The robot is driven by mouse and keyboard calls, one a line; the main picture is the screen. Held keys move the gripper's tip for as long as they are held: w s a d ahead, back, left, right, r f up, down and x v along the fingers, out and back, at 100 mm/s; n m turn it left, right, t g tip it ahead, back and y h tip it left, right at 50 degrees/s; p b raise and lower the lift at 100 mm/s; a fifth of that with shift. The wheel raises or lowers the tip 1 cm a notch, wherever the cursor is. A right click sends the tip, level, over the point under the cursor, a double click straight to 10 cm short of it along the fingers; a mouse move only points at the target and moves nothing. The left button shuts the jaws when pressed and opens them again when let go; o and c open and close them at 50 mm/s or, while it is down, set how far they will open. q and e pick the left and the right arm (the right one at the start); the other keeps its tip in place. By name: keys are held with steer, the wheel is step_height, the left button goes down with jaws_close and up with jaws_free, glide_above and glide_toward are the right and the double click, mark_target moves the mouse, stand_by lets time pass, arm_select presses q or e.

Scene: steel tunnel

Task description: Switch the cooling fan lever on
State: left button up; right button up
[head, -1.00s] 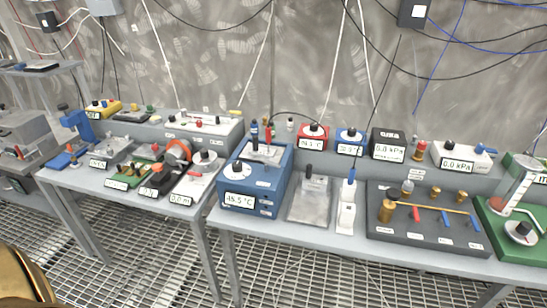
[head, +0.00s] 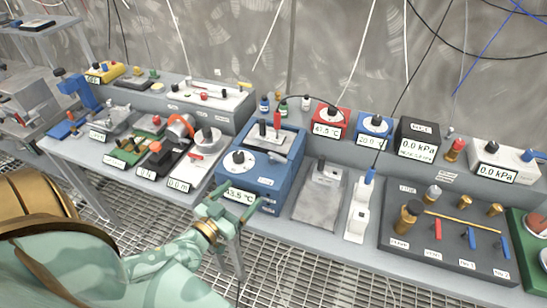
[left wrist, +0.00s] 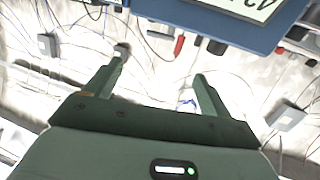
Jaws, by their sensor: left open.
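My left gripper (head: 226,205) is open and empty in front of the blue box, over its lower left corner in the head view. The blue box (head: 262,180) has a temperature display, a white dial with a black knob (head: 239,158), and a red-handled part (head: 277,122) on its top plate. In the left wrist view the open fingers (left wrist: 159,68) have nothing between them, and the blue box (left wrist: 225,28) is at the top right. I cannot tell which part is the cooling fan lever.
A grey plate (head: 320,194) lies between the blue box and the white strip. A dark panel with small valves (head: 450,240) is at the right. Red (head: 331,120) and blue (head: 375,125) meter boxes stand behind. Metal grating covers the floor before the benches.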

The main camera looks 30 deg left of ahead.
mark_target(276, 158)
arm_select(q)
steer(key=w+b, duration=0.1)
steer(key=w, duration=0.6)
steer(key=w+b, duration=0.1)
steer(key=w, duration=0.7)
steer(key=shift+w+f, duration=0.2)
steer(key=shift+w, duration=0.05)
steer(key=shift+w+d, duration=0.1)
steer(key=shift+w, duration=0.15)
steer(key=shift+r, duration=0.1)
